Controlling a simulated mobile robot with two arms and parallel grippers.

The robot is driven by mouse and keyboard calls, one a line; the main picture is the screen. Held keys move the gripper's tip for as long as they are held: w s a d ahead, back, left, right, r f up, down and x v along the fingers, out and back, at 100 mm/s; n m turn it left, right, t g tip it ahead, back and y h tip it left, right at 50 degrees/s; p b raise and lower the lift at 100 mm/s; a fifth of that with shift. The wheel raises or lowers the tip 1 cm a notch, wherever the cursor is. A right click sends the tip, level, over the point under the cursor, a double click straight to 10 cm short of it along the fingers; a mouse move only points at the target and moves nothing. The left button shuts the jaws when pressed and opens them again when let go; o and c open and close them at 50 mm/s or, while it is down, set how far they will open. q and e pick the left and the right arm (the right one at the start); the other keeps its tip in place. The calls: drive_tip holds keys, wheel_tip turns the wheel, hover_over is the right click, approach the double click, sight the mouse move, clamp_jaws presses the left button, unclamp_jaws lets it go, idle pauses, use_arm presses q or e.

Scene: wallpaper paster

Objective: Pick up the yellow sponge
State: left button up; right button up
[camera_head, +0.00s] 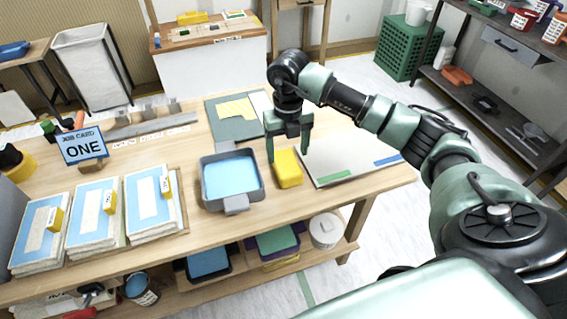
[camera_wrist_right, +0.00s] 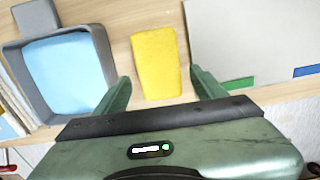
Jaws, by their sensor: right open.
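The yellow sponge (camera_head: 288,168) lies on the wooden table, between the grey tray of blue liquid (camera_head: 209,201) and the pale board (camera_head: 350,160). My right gripper (camera_head: 288,153) is open and hangs over the table at the sponge's far end in the head view. In the right wrist view the sponge (camera_wrist_right: 156,62) lies ahead of and between the two open fingers (camera_wrist_right: 160,88), with nothing held. I cannot tell the exact height of the fingertips above the table. My left gripper is not in view.
A grey-green mat with a yellow striped sheet (camera_head: 222,127) lies behind the tray. Paper stacks with blue borders (camera_head: 95,222) and a job card sign (camera_head: 83,146) stand at the left. A lower shelf (camera_head: 185,277) holds more trays. Bare wood (camera_head: 262,215) shows in front of the sponge.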

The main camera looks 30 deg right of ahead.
sight(286, 162)
wheel_tip(286, 162, down, 2)
drive_tip(key=shift+f, duration=0.1)
wheel_tip(286, 162, down, 3)
drive_tip(key=shift+w+r+p, duration=0.15)
drive_tip(key=shift+r+p, duration=0.05)
drive_tip(key=shift+p, duration=0.25)
drive_tip(key=shift+f, duration=0.45)
drive_tip(key=c, duration=1.1)
drive_tip(key=shift+r, duration=0.35)
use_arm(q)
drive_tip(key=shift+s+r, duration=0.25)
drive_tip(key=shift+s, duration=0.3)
use_arm(e)
wheel_tip(286, 162, up, 19)
drive_tip(key=shift+r, duration=0.2)
